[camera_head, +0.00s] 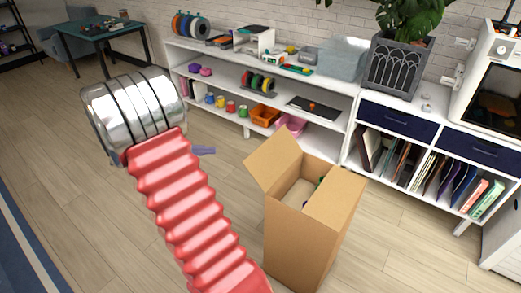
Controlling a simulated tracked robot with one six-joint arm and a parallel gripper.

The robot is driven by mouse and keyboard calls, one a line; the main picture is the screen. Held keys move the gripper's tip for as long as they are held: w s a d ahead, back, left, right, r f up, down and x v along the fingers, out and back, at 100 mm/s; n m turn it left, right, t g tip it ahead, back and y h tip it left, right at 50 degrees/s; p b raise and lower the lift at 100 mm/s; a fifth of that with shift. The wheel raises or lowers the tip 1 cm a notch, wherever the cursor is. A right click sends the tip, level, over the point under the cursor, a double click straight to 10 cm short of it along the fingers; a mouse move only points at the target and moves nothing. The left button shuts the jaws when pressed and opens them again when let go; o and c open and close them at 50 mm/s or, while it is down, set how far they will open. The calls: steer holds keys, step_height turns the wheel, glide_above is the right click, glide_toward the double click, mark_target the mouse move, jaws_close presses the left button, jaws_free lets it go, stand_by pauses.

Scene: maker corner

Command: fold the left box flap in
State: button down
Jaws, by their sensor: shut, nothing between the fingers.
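A tall open-topped cardboard box (290,244) stands on the floor right of centre. Its left flap (272,160) stands up and leans outward to the left, away from the opening. A flap on the right (336,196) lies over the right part of the opening. Small green and purple items show inside, partly covered. My arm, red bellows with a ribbed metal section, rises left of the box. A slim purple-grey tip of my gripper (204,150) shows beyond the arm, left of the flap and apart from it. The rest of the gripper is hidden behind the arm.
A white shelf unit (225,82) with spools, cups and bins runs behind the box. A lower cabinet with drawers (397,119) and upright folders stands to the right, with a potted plant (392,65) on top. Wooden floor is clear around the box's left side.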

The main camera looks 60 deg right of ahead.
steer(key=d+f+n+g+h, duration=0.15)
steer(key=d+f+h, duration=0.25)
steer(key=d+f, duration=0.65)
steer(key=n+t+h, duration=0.1)
steer(key=n+h, duration=0.3)
glide_toward(260, 150)
steer(key=w+d+f, duration=0.3)
steer(key=w+f, duration=0.1)
steer(key=f, duration=0.1)
steer(key=shift+s+r+m, duration=0.1)
steer(key=shift+r+m, duration=0.05)
steer(key=shift+m, duration=0.1)
steer(key=shift+s+d+r, duration=0.8)
steer(key=shift+s+d, duration=0.2)
steer(key=shift+d, duration=0.45)
steer(key=shift+s+d+r, duration=0.8)
steer(key=shift+s+d, duration=0.15)
steer(key=shift+d, duration=0.55)
steer(key=shift+s+d+r, duration=0.75)
steer(key=shift+s+d, duration=0.25)
steer(key=shift+d, duration=0.45)
